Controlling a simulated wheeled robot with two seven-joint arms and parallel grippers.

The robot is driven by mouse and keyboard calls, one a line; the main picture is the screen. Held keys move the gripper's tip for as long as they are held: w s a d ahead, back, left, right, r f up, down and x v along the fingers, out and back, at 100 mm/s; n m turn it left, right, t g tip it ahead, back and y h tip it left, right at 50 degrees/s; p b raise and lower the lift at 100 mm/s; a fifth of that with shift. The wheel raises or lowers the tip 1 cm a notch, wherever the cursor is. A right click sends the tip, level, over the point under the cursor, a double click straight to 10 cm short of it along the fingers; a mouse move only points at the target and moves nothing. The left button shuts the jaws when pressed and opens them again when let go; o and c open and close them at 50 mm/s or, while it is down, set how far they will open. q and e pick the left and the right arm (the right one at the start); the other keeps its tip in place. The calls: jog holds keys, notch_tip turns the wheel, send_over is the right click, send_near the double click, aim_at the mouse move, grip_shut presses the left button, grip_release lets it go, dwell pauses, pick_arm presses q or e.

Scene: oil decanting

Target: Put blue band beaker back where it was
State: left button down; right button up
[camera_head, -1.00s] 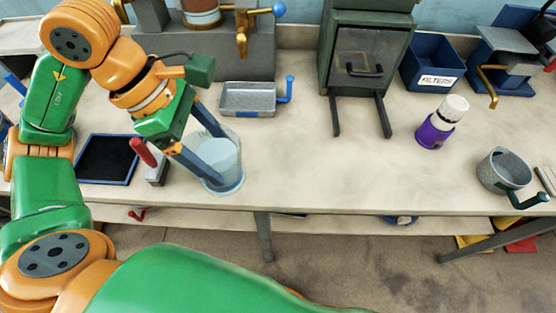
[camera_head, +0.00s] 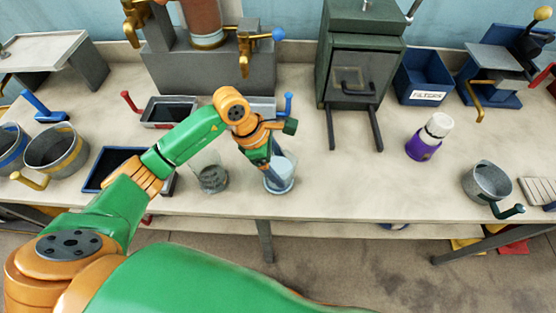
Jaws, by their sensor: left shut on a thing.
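My left gripper (camera_head: 277,171) is shut on a clear beaker (camera_head: 280,184) with pale contents and a bluish ring near its base. The beaker is upright near the front edge of the bench, left of centre; I cannot tell whether its base touches the bench. The gripper's fingers reach down at its rim and hide part of it. My right gripper is not in view.
A black tray (camera_head: 104,171) and metal pots (camera_head: 55,151) lie to the left. A green oven (camera_head: 356,66) stands behind, with a blue filters bin (camera_head: 424,78) beside it. A purple bottle (camera_head: 423,145) and grey pot (camera_head: 488,182) are right. The bench between beaker and bottle is clear.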

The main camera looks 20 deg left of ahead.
pick_arm(q)
jog(key=shift+f, duration=0.25)
grip_release()
jog(key=shift+r, duration=0.35)
jog(key=shift+a+r, duration=0.2)
jog(key=shift+r, duration=0.1)
jog(key=b+v, duration=0.2)
jog(key=v, duration=0.9)
jog(key=shift+s+a, duration=0.1)
jog(key=shift+s, duration=0.05)
